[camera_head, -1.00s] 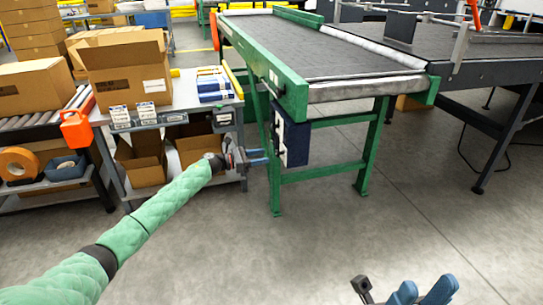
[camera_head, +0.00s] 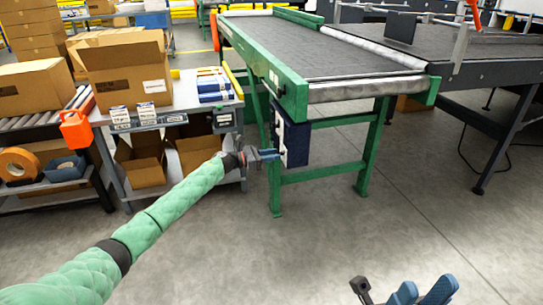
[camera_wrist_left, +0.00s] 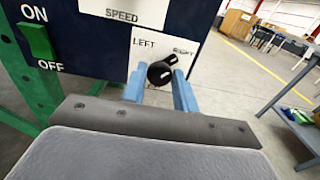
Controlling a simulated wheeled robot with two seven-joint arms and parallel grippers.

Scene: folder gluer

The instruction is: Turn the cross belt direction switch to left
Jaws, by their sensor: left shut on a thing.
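The cross belt direction switch (camera_wrist_left: 160,73) is a black knob on a white plate marked LEFT and RIGHT, on the dark blue control box (camera_head: 294,142) under the green-framed belt. In the left wrist view its raised end points up and right, toward RIGHT. My left gripper (camera_head: 268,154) is at the face of the box. In the left wrist view its blue fingers (camera_wrist_left: 158,88) are on both sides of the knob, shut on it. My right gripper (camera_head: 425,291) is at the bottom of the head view, empty, its blue fingers apart.
A green ON/OFF switch (camera_wrist_left: 37,40) and a SPEED plate (camera_wrist_left: 125,12) are close to the direction switch. A grey table (camera_head: 185,99) with cartons stands left of the box. A green belt leg (camera_head: 372,148) stands to the right. The floor in front is clear.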

